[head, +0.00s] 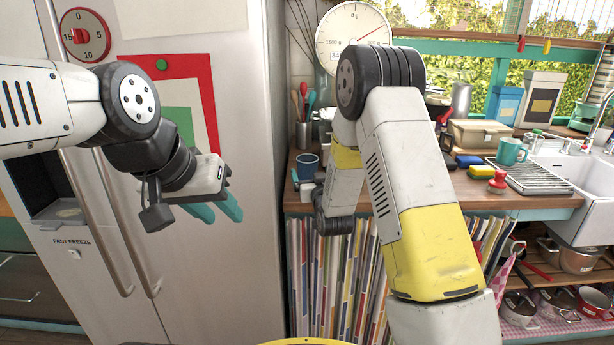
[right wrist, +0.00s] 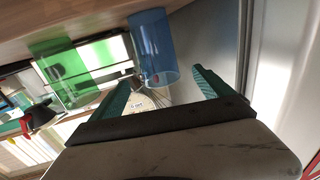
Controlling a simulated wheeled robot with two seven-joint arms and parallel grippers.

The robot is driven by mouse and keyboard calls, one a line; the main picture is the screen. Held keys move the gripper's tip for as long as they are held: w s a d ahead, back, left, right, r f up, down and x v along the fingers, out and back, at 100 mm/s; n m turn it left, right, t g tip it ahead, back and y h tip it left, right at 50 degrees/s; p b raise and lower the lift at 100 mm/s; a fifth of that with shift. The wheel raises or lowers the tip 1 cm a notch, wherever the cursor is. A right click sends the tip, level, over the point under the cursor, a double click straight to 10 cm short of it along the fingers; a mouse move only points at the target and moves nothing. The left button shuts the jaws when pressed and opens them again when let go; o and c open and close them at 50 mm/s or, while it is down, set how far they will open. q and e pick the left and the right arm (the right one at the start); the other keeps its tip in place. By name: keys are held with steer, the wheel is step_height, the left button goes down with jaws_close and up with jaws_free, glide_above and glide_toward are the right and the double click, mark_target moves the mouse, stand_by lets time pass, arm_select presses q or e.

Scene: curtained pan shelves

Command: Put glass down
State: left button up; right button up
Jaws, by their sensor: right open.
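A translucent blue glass (right wrist: 152,48) stands on the wooden counter in the right wrist view, which shows the scene upside down. My right gripper (right wrist: 163,80) is open, its teal fingers on either side of the view below the glass; I cannot tell whether they touch it. A blue cup (head: 307,166) on the counter's left end in the head view looks like the same glass. There my right arm hides most of the right gripper. My left gripper (head: 214,207) hangs in front of the fridge with no object visible in it; its finger gap is unclear.
A translucent green glass (right wrist: 72,76) stands beside the blue one in the right wrist view. The fridge (head: 245,130) borders the counter (head: 540,198) on the left. A utensil pot (head: 304,135), a scale (head: 352,35) and a drying rack (head: 540,177) also stand there.

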mark_target(306, 158)
steer(key=w, duration=0.2)
steer(key=w+a, duration=0.1)
steer(key=w, duration=0.4)
steer(key=shift+w+a+r, duration=0.1)
steer(key=shift+a+r, duration=0.1)
steer(key=shift+r, duration=0.15)
steer(key=shift+c, duration=0.2)
jaws_close()
